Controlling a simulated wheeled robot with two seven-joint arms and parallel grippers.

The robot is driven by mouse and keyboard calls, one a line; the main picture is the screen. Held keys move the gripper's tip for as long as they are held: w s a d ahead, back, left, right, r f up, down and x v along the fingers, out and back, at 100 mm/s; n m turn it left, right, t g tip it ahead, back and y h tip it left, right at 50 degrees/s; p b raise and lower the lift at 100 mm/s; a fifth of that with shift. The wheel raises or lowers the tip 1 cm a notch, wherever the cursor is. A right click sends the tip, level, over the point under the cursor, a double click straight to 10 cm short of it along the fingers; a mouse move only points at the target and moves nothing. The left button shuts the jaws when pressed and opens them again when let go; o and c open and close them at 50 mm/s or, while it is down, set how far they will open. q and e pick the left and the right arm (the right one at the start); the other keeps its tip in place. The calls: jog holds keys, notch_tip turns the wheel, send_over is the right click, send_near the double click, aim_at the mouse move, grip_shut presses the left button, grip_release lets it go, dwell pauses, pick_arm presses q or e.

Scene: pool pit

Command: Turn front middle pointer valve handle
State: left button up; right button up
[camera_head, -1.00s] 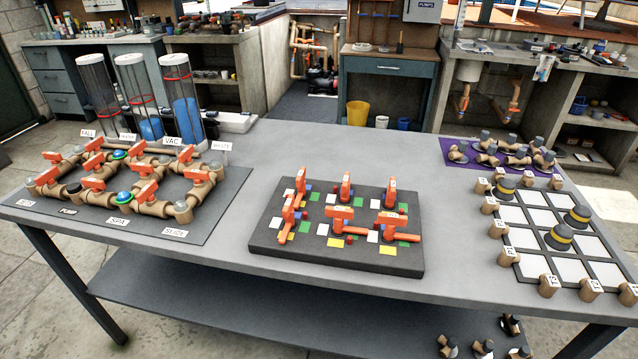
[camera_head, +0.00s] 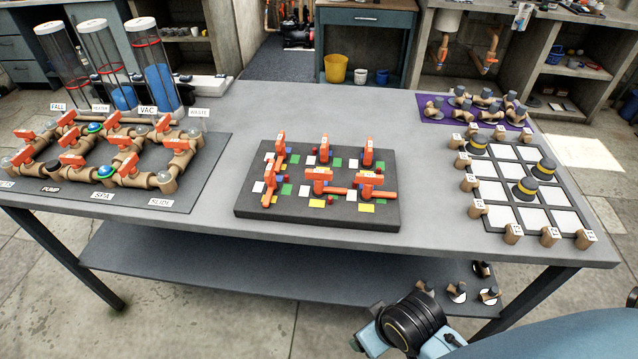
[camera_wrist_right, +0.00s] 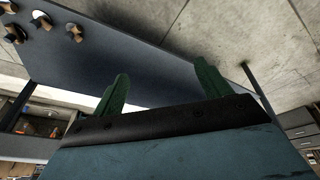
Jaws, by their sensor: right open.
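The dark valve board (camera_head: 310,218) lies on the grey table with two rows of orange pointer valves. The front middle pointer valve handle (camera_head: 318,180) has an orange upright body, and its pointer extends right toward the front right valve (camera_head: 372,187). The front left valve (camera_head: 268,194) points toward the front. My right arm is at the bottom of the head view, low and in front of the table, well away from the board. My right gripper (camera_wrist_right: 162,88) shows two green fingers spread apart with nothing between them. My left gripper is not in view.
A pipe model (camera_head: 105,165) with clear columns stands at the left. A grid tray (camera_head: 520,190) with capped pegs lies at the right, near a purple mat (camera_head: 437,112) of fittings. A lower shelf (camera_head: 230,270) runs under the table. Bare tabletop surrounds the board.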

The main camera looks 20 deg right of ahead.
jog(key=w+r+t, duration=0.2)
jog(key=w+r, duration=0.2)
jog(key=w, duration=0.1)
jog(key=w+r+t, duration=0.3)
jog(key=w+r, duration=0.1)
jog(key=w, duration=0.1)
jog(key=w+a+r+t, duration=0.1)
jog(key=w+r+t, duration=0.1)
jog(key=w+r, duration=0.2)
jog(key=shift+w+t+h, duration=0.3)
jog(key=shift+w+h, duration=0.1)
jog(key=shift+w, duration=0.35)
jog(key=w+a+r+n+t+y, duration=0.3)
jog(key=w+a+r+t, duration=0.2)
jog(key=w+r+t, duration=0.5)
jog(key=w+a+r+n+g+y, duration=0.1)
jog(key=a+r+n+g+y, duration=0.2)
jog(key=a+r+n+y, duration=0.75)
jog(key=s+a+r+n+g+y, duration=0.25)
jog(key=a+n+g+y, duration=0.4)
jog(key=n+g, duration=0.65)
jog(key=n+g+h, duration=0.1)
jog(key=g+h, duration=0.4)
jog(key=h, duration=1.4)
send_over(319, 171)
notch_tip(319, 171, down, 5)
notch_tip(319, 171, down, 12)
jog(key=shift+f, duration=0.1)
